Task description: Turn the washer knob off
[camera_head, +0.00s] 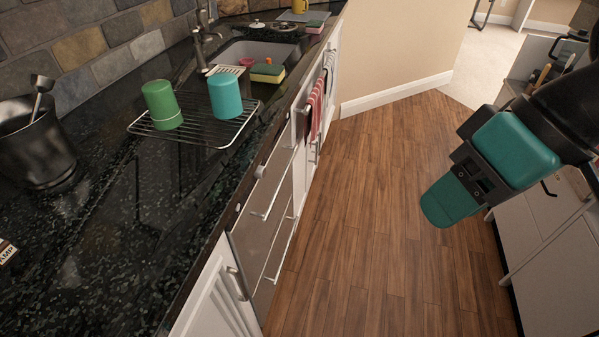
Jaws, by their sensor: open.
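A silver-fronted appliance (262,215) with long bar handles is set under the dark counter on the left; it may be the washer. A small round light knob (260,172) shows at its upper edge, close under the counter lip. It is too small to tell which way it is turned. My gripper (482,172), with two teal finger pads, hangs over the floor at the right. Its pads are apart with nothing between them. It is well to the right of the appliance and touches nothing.
The counter (120,240) holds a wire rack (215,133) with a green cup (162,105) and a teal cup (225,96), a dark metal pot (38,150) and a sink. Red striped towels (316,105) hang farther along. The wooden floor (370,200) between is clear. White cabinets stand right.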

